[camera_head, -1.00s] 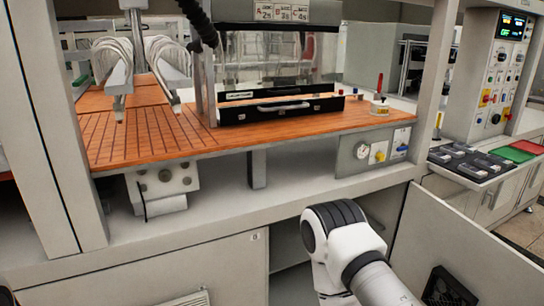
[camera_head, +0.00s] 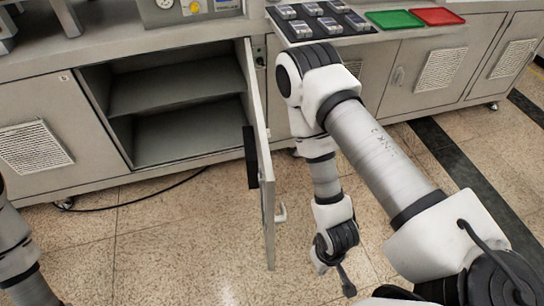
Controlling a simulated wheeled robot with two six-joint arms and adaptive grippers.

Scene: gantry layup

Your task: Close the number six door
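An open cabinet door (camera_head: 259,165) stands swung out towards me, seen nearly edge-on, with a black vent box on its inner face. A small pale handle (camera_head: 281,212) shows on its outer side. No number is readable on it, so I cannot confirm it is number six. The open cabinet (camera_head: 180,105) behind it shows a shelf and looks empty. My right gripper (camera_head: 347,284) hangs low to the right of the door, apart from it, pointing down; its finger opening cannot be made out. My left arm shows at the lower left edge; its gripper is out of view.
Closed cabinet doors with vents flank the opening, left (camera_head: 35,145) and right (camera_head: 440,70). Above are a black tray (camera_head: 300,36) of small grey parts, a green tray (camera_head: 395,19) and a red tray (camera_head: 438,16). The tiled floor is clear apart from a black cable (camera_head: 150,200).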

